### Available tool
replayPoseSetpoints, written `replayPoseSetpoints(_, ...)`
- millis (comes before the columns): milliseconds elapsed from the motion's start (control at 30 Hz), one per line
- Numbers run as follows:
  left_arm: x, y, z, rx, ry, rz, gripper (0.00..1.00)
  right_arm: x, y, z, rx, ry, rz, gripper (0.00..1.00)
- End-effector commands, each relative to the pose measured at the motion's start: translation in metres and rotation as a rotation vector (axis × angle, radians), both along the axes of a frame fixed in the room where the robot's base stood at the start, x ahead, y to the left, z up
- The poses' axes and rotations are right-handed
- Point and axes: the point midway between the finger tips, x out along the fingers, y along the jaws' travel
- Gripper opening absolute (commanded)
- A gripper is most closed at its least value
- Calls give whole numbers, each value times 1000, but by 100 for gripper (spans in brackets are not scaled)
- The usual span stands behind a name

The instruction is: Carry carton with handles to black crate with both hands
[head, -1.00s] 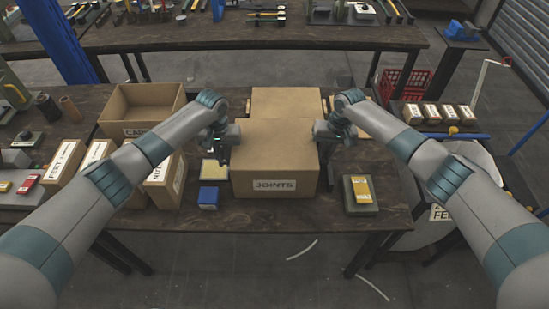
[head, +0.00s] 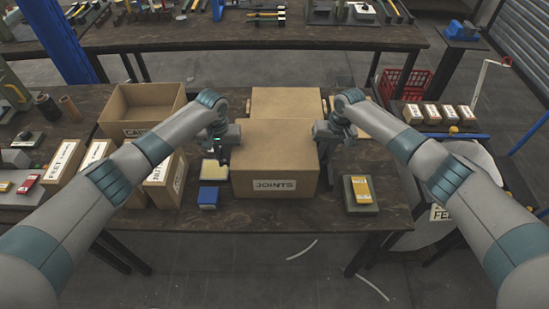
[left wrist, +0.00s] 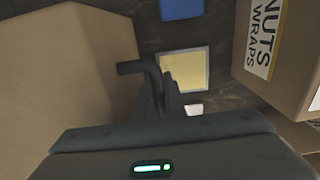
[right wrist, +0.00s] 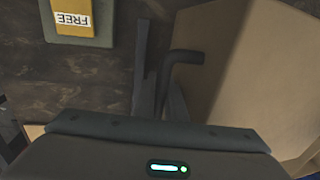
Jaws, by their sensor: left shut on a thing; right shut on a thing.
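The carton labelled JOINTS (head: 275,160) is a closed brown box in the middle of the table's front part. My left gripper (head: 222,158) is at its left side, and my right gripper (head: 325,155) is at its right side. In the left wrist view a dark bent handle (left wrist: 140,68) sticks out beside the carton (left wrist: 60,70), and my left jaws are shut on it. In the right wrist view a similar handle (right wrist: 182,58) is between my shut right jaws, beside the carton (right wrist: 250,75). The fingertips are partly hidden. I see no black crate in any view.
An open carton (head: 118,130) and labelled boxes (head: 165,180) stand left. A blue box (head: 208,198) and a yellow-topped box (head: 214,170) are close to my left gripper. A grey block with a yellow pack (head: 361,190) lies right. Another carton (head: 286,101) is behind. A red crate (head: 402,88) stands beyond.

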Motion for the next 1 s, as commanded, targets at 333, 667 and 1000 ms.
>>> replayPoseSetpoints(333,3,0,4,-2,-6,3,0,3,0,4,2,-6,-1,0)
replayPoseSetpoints(667,2,0,8,-1,-5,3,0,2,0,8,2,-4,-1,0)
replayPoseSetpoints(1000,2,0,25,-1,-5,3,0,2,0,25,2,-4,-1,0)
